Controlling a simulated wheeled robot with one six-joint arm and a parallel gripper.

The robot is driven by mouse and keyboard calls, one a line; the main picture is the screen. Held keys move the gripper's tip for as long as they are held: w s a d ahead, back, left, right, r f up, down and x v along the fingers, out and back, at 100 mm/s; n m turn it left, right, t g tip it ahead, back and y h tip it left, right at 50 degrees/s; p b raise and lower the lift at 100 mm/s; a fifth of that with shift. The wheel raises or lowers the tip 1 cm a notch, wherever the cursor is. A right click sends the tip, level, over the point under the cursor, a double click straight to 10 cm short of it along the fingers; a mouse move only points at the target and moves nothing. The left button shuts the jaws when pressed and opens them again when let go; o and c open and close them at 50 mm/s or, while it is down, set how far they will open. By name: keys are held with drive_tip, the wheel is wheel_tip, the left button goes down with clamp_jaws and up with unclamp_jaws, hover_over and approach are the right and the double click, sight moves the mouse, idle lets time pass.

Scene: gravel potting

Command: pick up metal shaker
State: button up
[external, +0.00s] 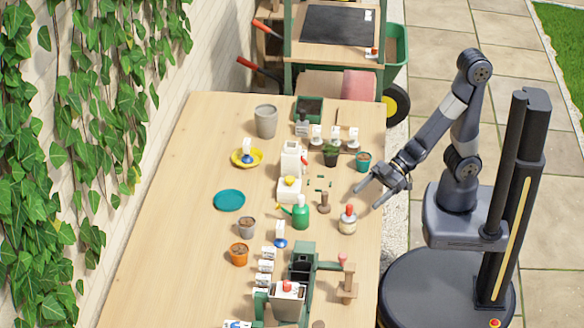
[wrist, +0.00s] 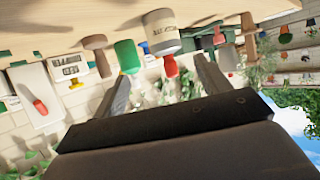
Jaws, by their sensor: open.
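No thing in view can be told for sure as the metal shaker. A small grey container with a dark top (external: 302,125) stands at the back of the table; it may be the shaker, but it is too small to tell. My gripper (external: 368,198) is open and empty above the table's right edge, well apart from that container. In the wrist view, which is upside down, the fingers (wrist: 163,86) are spread. The same jar (external: 347,221) stands upright just in front of the gripper in the external view.
A green spray bottle (external: 301,214) and a brown wooden tamper (external: 324,203) stand left of the jar. A green machine (external: 302,262) fills the front. The table's left side (external: 180,180) is clear.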

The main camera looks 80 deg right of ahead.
sight(348, 220)
drive_tip(key=shift+s+a+f, duration=0.1)
drive_tip(key=shift+s+f, duration=0.15)
drive_tip(key=shift+s, duration=0.15)
drive_tip(key=shift+w+a+f+y, duration=0.1)
drive_tip(key=shift+a+y, duration=0.1)
drive_tip(key=shift+y, duration=0.1)
drive_tip(key=b+x, duration=0.1)
drive_tip(key=x, duration=0.4)
drive_tip(key=shift+b, duration=0.35)
drive_tip(key=shift+b+x, duration=0.4)
drive_tip(key=shift+x, duration=2.15)
drive_tip(key=shift+d+f, duration=0.1)
drive_tip(key=shift+c, duration=0.4)
drive_tip(key=c, duration=1)
